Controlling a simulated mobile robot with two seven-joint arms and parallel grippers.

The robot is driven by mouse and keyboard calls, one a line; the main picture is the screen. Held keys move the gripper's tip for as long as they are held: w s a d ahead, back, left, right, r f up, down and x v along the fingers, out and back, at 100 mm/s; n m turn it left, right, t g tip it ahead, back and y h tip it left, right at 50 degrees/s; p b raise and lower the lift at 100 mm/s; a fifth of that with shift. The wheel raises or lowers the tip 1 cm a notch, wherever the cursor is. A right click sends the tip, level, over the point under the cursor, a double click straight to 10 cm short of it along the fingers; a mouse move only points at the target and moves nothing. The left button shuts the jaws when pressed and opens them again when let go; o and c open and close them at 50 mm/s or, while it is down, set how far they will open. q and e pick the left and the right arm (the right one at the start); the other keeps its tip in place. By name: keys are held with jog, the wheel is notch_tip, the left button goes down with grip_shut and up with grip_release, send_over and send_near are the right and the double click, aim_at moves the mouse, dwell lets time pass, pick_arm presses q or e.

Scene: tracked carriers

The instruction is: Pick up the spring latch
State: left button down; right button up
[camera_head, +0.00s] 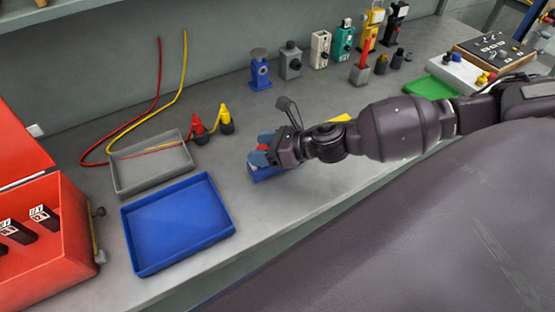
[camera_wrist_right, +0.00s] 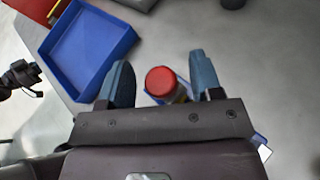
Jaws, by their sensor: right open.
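My right gripper (camera_head: 262,148) is low over the bench, its blue fingers apart. In the right wrist view the gripper (camera_wrist_right: 160,72) has a small upright object with a round red top (camera_wrist_right: 161,81) between its fingers. There is a gap to the left finger; the object sits nearer the right one. I take this object for the spring latch, but its lower part is mostly hidden. In the head view a little red shows between the fingers, above a blue block or holder (camera_head: 264,175) that the gripper partly covers.
A blue tray (camera_head: 128,235) and a grey tray (camera_head: 118,178) lie to the left, beside a red case (camera_head: 75,235). Red (camera_head: 197,127) and yellow (camera_head: 225,117) clips stand behind. Several small devices line the back. The front bench strip is clear.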

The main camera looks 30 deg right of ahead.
jog(key=shift+x, duration=0.95)
grip_shut()
